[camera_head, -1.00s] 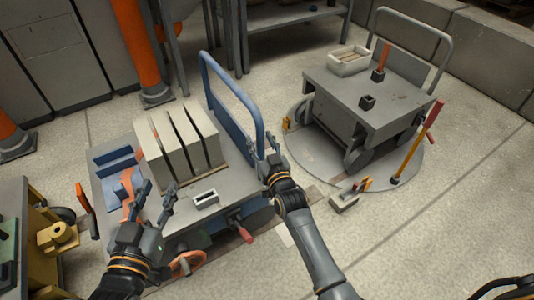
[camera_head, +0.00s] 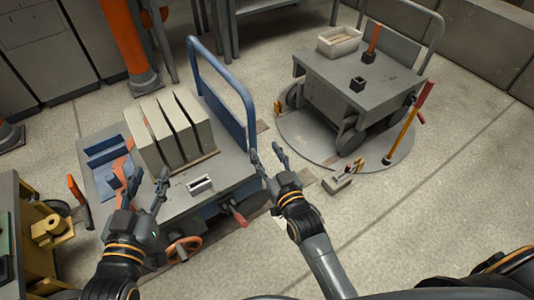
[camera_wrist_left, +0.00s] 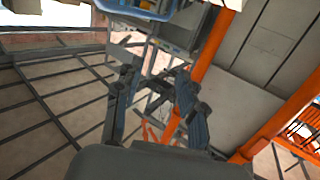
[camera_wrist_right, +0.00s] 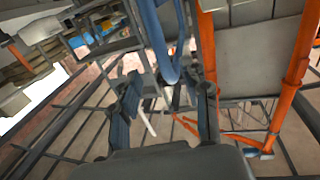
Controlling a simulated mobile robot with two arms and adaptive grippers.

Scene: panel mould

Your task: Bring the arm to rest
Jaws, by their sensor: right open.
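My left gripper (camera_head: 147,190) is in front of the near cart in the head view, fingers spread and empty. In the left wrist view its two fingers (camera_wrist_left: 155,100) stand apart with nothing between them. My right gripper (camera_head: 268,160) is at the right end of the near cart, by the blue handle, fingers apart and empty. In the right wrist view its fingers (camera_wrist_right: 165,105) are also apart. Neither gripper visibly holds anything. I cannot tell whether either touches the cart.
The near cart (camera_head: 225,172) carries several upright grey panels (camera_head: 170,130) and a small box (camera_head: 200,185); its blue handle (camera_head: 222,75) rises behind. A second cart (camera_head: 395,88) stands on a round plate (camera_head: 385,155). A yellow machine (camera_head: 45,228) is at left. The floor at right is clear.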

